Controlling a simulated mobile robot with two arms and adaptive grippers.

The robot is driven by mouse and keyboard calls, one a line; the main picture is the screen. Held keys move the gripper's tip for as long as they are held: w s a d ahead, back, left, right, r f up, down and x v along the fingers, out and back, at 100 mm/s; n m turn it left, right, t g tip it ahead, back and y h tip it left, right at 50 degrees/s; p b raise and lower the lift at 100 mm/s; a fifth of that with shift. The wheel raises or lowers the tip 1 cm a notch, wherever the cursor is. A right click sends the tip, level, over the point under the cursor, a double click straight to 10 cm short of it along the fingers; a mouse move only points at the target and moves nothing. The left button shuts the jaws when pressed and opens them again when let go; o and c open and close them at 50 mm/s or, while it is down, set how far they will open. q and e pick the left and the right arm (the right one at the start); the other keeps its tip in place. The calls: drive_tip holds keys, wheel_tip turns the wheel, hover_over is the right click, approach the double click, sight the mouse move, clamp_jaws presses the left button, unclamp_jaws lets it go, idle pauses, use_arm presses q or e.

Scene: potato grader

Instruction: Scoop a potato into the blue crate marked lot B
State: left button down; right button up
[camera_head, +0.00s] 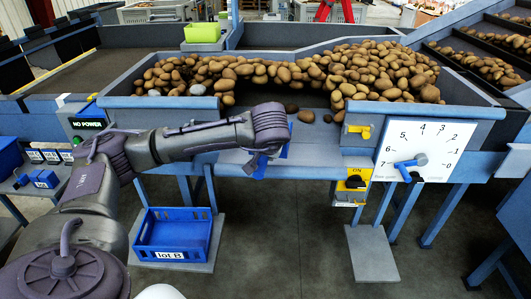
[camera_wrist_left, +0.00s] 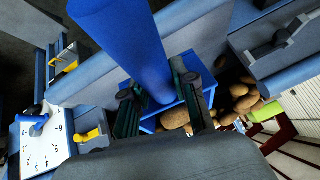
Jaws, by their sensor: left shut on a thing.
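The blue crate (camera_head: 200,257) marked lot B stands low on a grey platform below the grader, left of centre. Many brown potatoes (camera_head: 380,70) are heaped along the back and right of the grader's trough. My left gripper (camera_head: 266,158) is at the trough's front edge, above and right of the crate. It is shut on the handle of a blue scoop (camera_wrist_left: 125,40), whose pan (camera_wrist_left: 208,78) shows beyond the fingers. A potato (camera_wrist_left: 175,118) shows between the fingers at the pan; I cannot tell whether it lies in it. My right gripper is out of view.
A dial panel (camera_head: 425,150) and yellow switch (camera_head: 353,184) are on the grader's front at right. A green box (camera_head: 202,32) stands at the back. A grey stone-like lump (camera_head: 197,89) lies among the potatoes. Floor (camera_head: 280,235) right of the crate is clear.

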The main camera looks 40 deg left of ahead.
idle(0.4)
use_arm(q)
drive_tip(key=shift+s+a, duration=0.25)
drive_tip(key=shift+s, duration=0.05)
drive_tip(key=s+a, duration=0.7)
drive_tip(key=s, duration=0.5)
drive_tip(key=s+a+p, duration=0.1)
drive_tip(key=s+a, duration=0.6)
drive_tip(key=s, duration=0.5)
drive_tip(key=s+a+p, duration=0.1)
drive_tip(key=s+a, duration=0.5)
drive_tip(key=s, duration=0.5)
drive_tip(key=shift+s+a, duration=0.4)
idle(0.3)
